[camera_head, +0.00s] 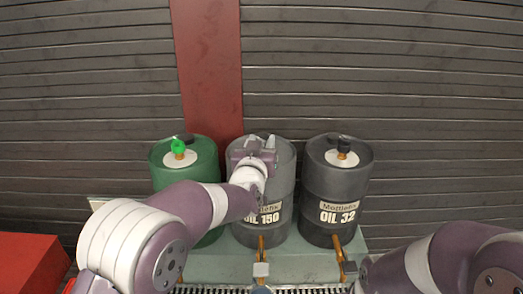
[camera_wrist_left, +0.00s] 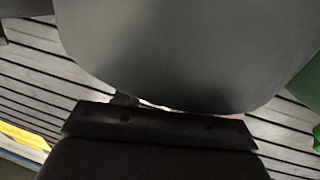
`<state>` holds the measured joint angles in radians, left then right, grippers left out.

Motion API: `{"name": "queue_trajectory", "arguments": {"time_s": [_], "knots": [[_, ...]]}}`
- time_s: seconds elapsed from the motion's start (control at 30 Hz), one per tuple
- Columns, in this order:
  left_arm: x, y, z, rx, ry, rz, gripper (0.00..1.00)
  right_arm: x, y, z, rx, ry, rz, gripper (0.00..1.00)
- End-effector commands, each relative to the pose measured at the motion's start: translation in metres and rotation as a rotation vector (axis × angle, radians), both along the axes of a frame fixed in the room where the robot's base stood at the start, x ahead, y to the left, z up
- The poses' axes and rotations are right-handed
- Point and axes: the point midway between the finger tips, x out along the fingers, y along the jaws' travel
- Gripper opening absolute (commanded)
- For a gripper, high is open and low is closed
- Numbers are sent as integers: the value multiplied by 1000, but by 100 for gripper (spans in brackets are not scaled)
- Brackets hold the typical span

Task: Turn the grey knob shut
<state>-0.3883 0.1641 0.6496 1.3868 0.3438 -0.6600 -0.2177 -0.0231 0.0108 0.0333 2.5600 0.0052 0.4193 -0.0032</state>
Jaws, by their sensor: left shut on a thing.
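The middle barrel (camera_head: 276,222), dark grey and marked OIL 150, stands upright between two others. My left gripper (camera_head: 254,150) is over its top, shut on what appears to be the grey knob. The gripper hides the knob in the head view, so its angle cannot be told. In the left wrist view a large smooth grey surface (camera_wrist_left: 180,50) fills the upper middle, close to the dark gripper edge (camera_wrist_left: 160,128). The fingertips and knob are not clear there. My right arm shows at the lower right of the head view, its gripper out of sight.
A green barrel (camera_head: 204,160) with a bright green knob (camera_head: 178,147) stands left. A dark barrel (camera_head: 335,185) marked OIL 32, with a black knob (camera_head: 344,144), stands right. Orange taps (camera_head: 338,250) stick out in front. A red box (camera_head: 30,262) is at lower left.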

Motion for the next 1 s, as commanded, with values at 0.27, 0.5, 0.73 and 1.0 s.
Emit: {"name": "queue_trajectory", "arguments": {"time_s": [0.27, 0.5, 0.73, 1.0], "knots": [[0, 0, 1, -3, 1, 0, 54, 0, 0, 1, 0, 0, 0, 0], [0, 0, 0, -2, 1, 0, 60, 0, 0, 1, 0, 0, 0, 0], [-17, 3, -2, -1, 0, -1, 60, 0, 0, -10, 0, 0, 0, 0], [-84, 15, -3, -3, -3, -2, 60, 0, 0, -36, 0, 0, 0, 0]]}}
